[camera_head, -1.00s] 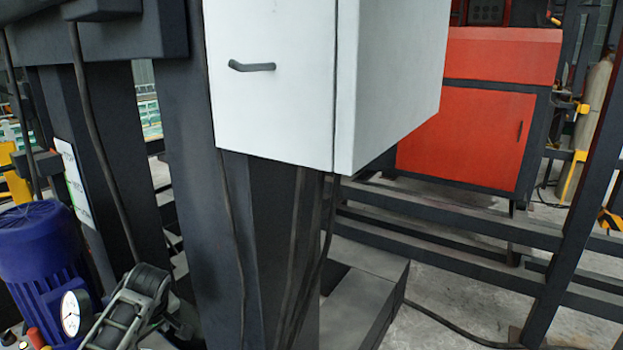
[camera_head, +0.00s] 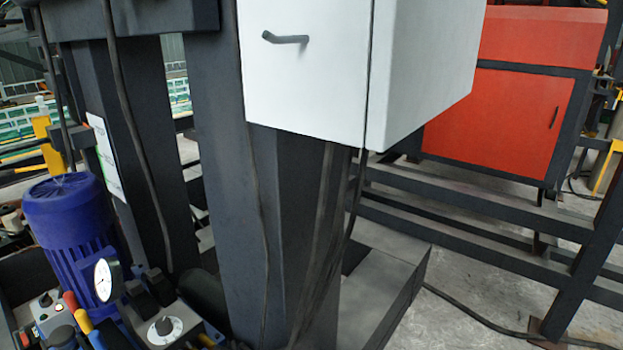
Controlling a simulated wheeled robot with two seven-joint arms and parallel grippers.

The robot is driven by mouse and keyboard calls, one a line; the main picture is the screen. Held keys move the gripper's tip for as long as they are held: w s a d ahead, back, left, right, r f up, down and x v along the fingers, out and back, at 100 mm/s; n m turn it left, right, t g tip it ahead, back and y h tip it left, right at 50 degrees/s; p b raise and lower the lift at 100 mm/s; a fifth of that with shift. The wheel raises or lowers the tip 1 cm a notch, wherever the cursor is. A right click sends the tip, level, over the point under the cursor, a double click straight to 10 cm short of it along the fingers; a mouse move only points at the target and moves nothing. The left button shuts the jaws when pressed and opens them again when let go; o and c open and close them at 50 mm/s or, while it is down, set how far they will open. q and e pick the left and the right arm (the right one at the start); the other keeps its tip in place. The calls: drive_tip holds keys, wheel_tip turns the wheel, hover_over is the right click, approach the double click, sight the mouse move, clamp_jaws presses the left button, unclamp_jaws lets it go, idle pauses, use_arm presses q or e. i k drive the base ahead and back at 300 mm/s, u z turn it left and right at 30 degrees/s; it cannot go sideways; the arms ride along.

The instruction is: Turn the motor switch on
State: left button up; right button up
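A blue motor (camera_head: 75,225) stands upright at the lower left. In front of it a small grey box (camera_head: 48,312) carries a dark knob and a small red part at its lower edge. To its right is a dark rotary knob on a pale round plate (camera_head: 165,328). I cannot tell which of these is the motor switch. A white-faced gauge (camera_head: 104,280) and red, yellow and blue handles (camera_head: 78,315) sit between them. Neither of my grippers is in view.
A white cabinet (camera_head: 305,80) with a handle hangs on a dark post (camera_head: 225,200) in the middle. Dark rails (camera_head: 460,230) and a red machine (camera_head: 500,120) stand behind at right. Cables run down the posts and along the floor.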

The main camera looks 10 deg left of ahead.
sight(45, 302)
drive_tip(key=u, duration=0.45)
drive_tip(key=k, duration=1.1)
drive_tip(key=u, duration=1.4)
drive_tip(key=k, duration=0.25)
drive_tip(key=u, duration=1.65)
drive_tip(key=i, duration=0.45)
drive_tip(key=z, duration=0.3)
drive_tip(key=i, duration=2.7)
drive_tip(key=z, duration=1.7)
drive_tip(key=i, duration=1.1)
drive_tip(key=z, duration=0.7)
